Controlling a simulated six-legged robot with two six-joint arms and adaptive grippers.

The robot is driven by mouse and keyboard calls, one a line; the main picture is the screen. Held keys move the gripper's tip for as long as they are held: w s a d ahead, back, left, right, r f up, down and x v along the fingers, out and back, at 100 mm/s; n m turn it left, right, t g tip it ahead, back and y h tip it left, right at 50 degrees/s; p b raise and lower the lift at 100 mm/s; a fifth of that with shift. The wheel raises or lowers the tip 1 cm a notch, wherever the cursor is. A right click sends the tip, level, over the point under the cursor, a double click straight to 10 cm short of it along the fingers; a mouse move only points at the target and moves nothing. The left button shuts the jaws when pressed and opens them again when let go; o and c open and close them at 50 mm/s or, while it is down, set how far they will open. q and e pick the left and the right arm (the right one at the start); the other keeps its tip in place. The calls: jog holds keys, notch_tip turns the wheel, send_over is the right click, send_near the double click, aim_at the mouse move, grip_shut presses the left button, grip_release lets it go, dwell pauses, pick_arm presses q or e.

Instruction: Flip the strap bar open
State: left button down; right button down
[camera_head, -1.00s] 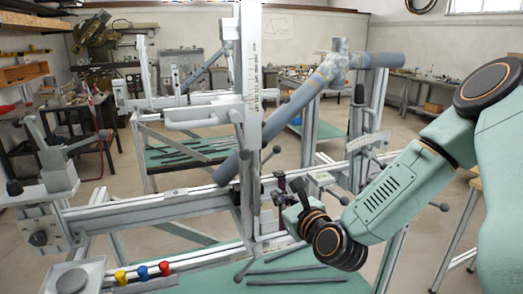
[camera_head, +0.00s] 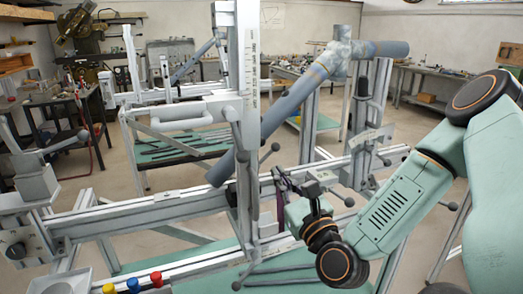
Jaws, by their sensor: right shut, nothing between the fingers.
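The frame jig's upright column (camera_head: 247,110) stands in the middle of the view, with a blue-grey tube (camera_head: 290,110) slanting behind it. A long horizontal rail (camera_head: 140,216) crosses low through the jig. I cannot tell for certain which part is the strap bar. My right gripper (camera_head: 279,176) is shut and empty, just right of the column near the rail clamps (camera_head: 322,180). It is small and dark here, and I cannot tell whether it touches the jig. My left gripper is not in view.
Ball-ended levers (camera_head: 345,200) stick out near my right wrist. A grey block with an arm (camera_head: 36,180) stands on the left. Red, blue and yellow knobs (camera_head: 133,285) sit at the lower left. A second jig and workbenches stand behind.

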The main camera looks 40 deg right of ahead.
jog(key=x, duration=1)
jog(key=shift+b, duration=0.3)
jog(key=shift+a+r, duration=0.15)
jog(key=shift+a, duration=0.05)
